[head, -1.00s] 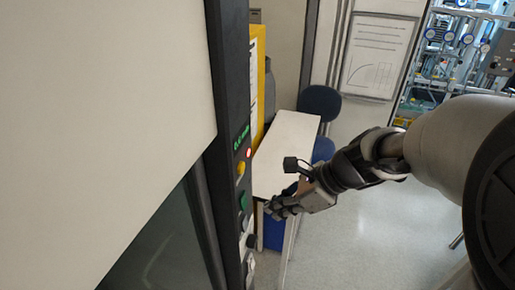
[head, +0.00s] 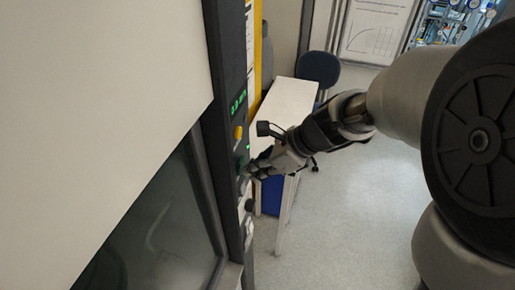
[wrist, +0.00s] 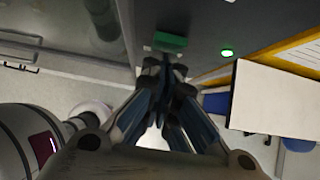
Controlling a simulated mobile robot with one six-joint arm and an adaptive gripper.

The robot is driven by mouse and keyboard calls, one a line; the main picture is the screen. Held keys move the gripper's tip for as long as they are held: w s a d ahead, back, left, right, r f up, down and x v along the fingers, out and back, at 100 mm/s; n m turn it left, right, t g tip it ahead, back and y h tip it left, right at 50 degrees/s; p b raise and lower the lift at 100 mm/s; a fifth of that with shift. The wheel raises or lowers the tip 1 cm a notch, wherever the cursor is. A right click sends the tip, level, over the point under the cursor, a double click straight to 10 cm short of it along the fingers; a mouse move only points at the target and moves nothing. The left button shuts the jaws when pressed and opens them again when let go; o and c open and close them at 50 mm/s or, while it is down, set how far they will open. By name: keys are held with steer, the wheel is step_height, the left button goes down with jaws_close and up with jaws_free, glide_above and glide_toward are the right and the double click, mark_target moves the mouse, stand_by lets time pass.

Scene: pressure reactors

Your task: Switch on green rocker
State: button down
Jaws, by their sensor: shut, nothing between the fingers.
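The green rocker (head: 242,163) is on the narrow dark control panel (head: 227,75) of the cabinet. In the wrist view the green rocker (wrist: 170,41) lies just beyond the fingertips. My gripper (head: 251,171) is shut and empty, with its tips at the panel by the rocker's lower edge. The gripper (wrist: 165,64) also shows in the wrist view. I cannot tell whether the tips touch the rocker. A small indicator lamp (wrist: 227,53) beside the rocker glows green, and the lamp (head: 248,147) shows green in the head view too.
A yellow knob (head: 238,132) and a green-lit display (head: 238,104) are above the rocker. Dark knobs (head: 249,205) are below it. A white table (head: 290,100) and a dark chair (head: 318,67) stand behind. The floor at right is clear.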

steer(key=shift+r+p, duration=0.85)
steer(key=shift+r, duration=0.05)
steer(key=shift+d, duration=0.1)
